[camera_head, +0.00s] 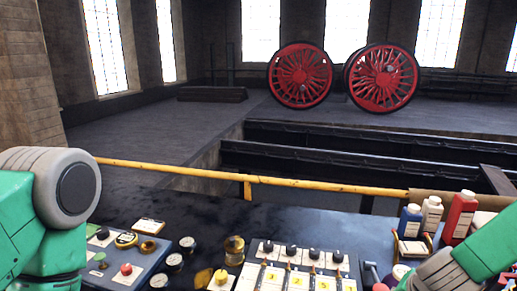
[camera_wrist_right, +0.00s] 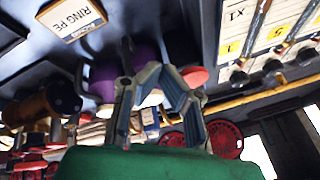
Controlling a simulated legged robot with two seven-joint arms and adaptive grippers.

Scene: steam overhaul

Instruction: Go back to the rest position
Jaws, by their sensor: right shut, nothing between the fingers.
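In the head view my green left arm (camera_head: 45,220) comes in at the left edge, with a grey rounded joint. Its gripper is out of the picture. My green right arm (camera_head: 465,262) comes in at the lower right, and its gripper is not visible there. In the right wrist view my right gripper (camera_wrist_right: 146,76) is shut and empty. Purple parts (camera_wrist_right: 104,84) show behind its fingers; the picture does not show whether they touch.
The dark bench carries a control box (camera_head: 112,262), round gauges, a brass fitting (camera_head: 234,250) and a board of labelled parts (camera_head: 268,248). Bottles, one red (camera_head: 459,218), stand near my right arm. A yellow rail (camera_head: 300,183) runs behind the bench. Red wheels (camera_head: 300,76) stand beyond.

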